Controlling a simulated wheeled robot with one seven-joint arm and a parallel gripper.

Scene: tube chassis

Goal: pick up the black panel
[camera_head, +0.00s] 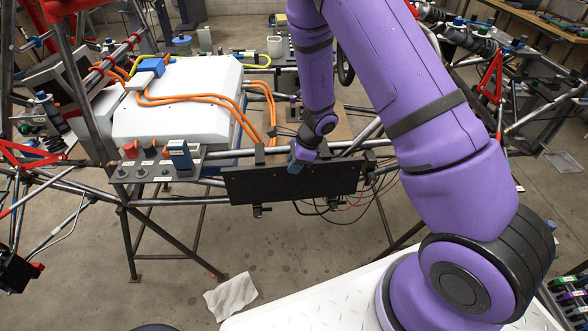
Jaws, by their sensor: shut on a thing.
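The black panel (290,184) is a flat, wide rectangle in the middle of the head view. It hangs upright against the front tube of the chassis, with small brackets on its top and bottom edges. My gripper (297,163) is at the panel's top edge, a little right of its middle, and is shut on it. The fingertips are small and partly hidden by the gripper body and the panel. I cannot tell whether the panel is clear of the tube behind it.
A white box with orange cables (180,100) and a switch plate (155,168) sit left of the panel. Chassis tubes run behind it. Dark and red wires (375,190) hang at its right. A crumpled white cloth (231,296) lies on the floor. Floor below the panel is largely open.

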